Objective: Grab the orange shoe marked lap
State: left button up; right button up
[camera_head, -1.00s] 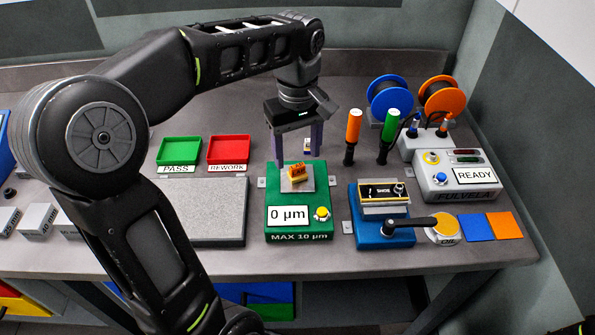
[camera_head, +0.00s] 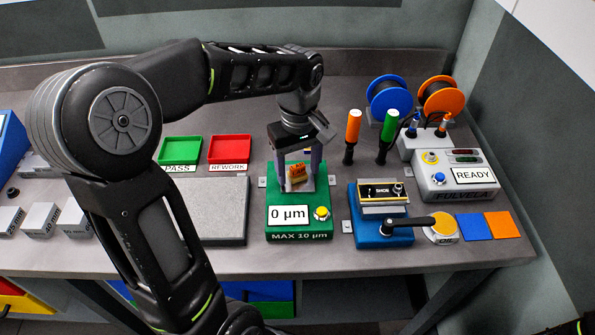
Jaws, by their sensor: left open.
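The orange shoe (camera_head: 297,171) sits on the small light plate on top of the green gauge block (camera_head: 300,235). Its marking is too small to read with certainty. The gauge shows "0 µm" and "MAX 10 µm". My left gripper (camera_head: 299,184) points down over the plate, with its fingers apart on either side of the shoe. It is open, and I cannot tell whether either finger touches the shoe. My right gripper is not in view.
Green PASS (camera_head: 180,151) and red REWORK (camera_head: 229,150) trays stand behind a grey slab (camera_head: 222,233). A blue fixture (camera_head: 384,229) with a black lever is on the right. Orange and green handles (camera_head: 353,127) stand upright behind it, near the READY box (camera_head: 459,192).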

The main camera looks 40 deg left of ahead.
aim_at(298, 167)
pick_arm(q)
jog(key=shift+c, duration=0.5)
grip_shut()
jog(key=shift+r, duration=0.1)
notch_tip(298, 167, up, 10)
jog(key=shift+f, duration=0.1)
dwell(0.4)
dwell(0.5)
